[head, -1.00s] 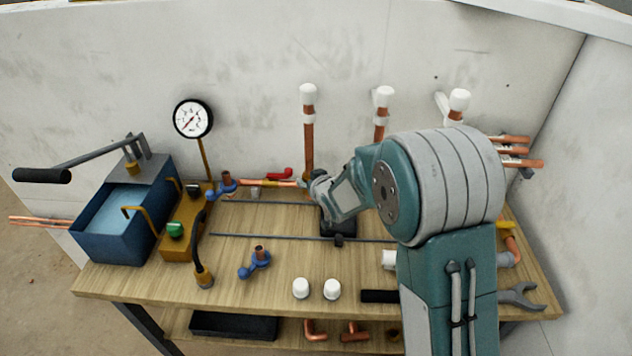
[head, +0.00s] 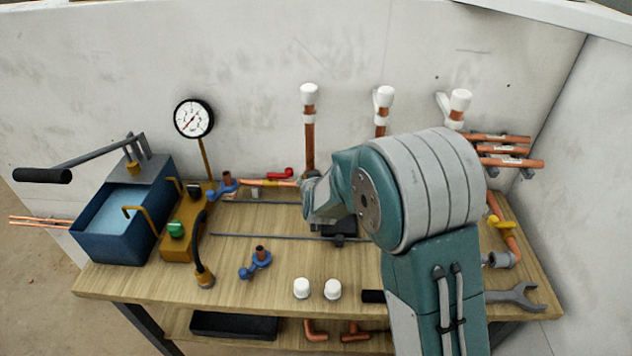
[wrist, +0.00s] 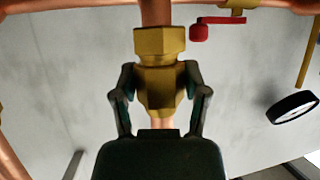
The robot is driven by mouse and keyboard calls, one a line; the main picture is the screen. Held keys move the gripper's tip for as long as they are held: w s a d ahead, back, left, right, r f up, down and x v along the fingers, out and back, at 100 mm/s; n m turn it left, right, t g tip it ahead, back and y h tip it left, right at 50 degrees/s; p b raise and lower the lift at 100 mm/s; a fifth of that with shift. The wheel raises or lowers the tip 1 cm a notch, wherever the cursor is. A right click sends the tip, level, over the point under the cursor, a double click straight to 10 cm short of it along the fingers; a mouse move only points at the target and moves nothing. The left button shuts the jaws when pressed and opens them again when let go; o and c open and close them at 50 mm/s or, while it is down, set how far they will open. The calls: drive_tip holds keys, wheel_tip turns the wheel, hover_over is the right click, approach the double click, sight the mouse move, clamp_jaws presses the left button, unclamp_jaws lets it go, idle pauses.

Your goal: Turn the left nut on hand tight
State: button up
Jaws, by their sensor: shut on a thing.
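In the wrist view a brass nut (wrist: 160,88) sits on an upright copper pipe, close against a second brass hex piece (wrist: 160,41). My gripper (wrist: 160,90) is shut on the nut, with one finger at each side. The copper pipe (wrist: 156,12) continues beyond the brass pieces. In the head view my arm covers the jaws and the nut, near the foot of the left upright copper pipe (head: 309,148).
A red-handled valve (head: 283,174) is on the line left of my wrist. A gauge (head: 193,118), a blue pump tank (head: 125,222) and blue fittings (head: 256,262) stand left. White caps (head: 317,289) and a wrench (head: 518,297) lie toward the front of the bench.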

drive_tip(key=shift+a+m+h, duration=0.1)
drive_tip(key=shift+m+h, duration=1.3)
drive_tip(key=shift+h, duration=0.2)
drive_tip(key=shift+f, duration=0.1)
drive_tip(key=shift+m+h, duration=1.4)
drive_tip(key=shift+h, duration=0.1)
drive_tip(key=o, duration=1)
drive_tip(key=shift+c, duration=0.2)
